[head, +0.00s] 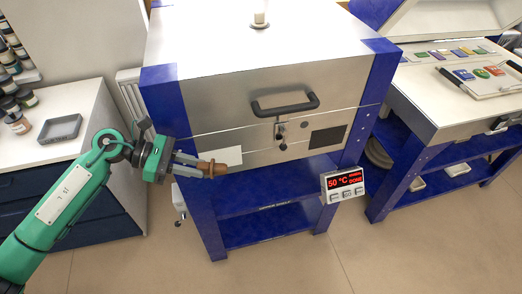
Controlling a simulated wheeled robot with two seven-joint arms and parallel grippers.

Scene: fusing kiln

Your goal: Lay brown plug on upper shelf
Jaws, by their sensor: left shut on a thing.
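The brown plug (214,168) is held between the fingertips of my left gripper (198,163), which is shut on it. The plug is in the air in front of the kiln's lower left front, above the level of the shelves. The blue upper shelf (268,193) is under the kiln body, between the blue legs, and its visible part looks bare. Small lettering runs along its front edge. My right gripper is not in view.
The kiln (225,95) is closed, with a dark handle (285,104). A lower shelf (262,229) is below. A controller (344,184) reading 50 °C hangs by the right leg. A left counter (75,125) holds a grey tray (60,129). A worktable (440,110) stands right.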

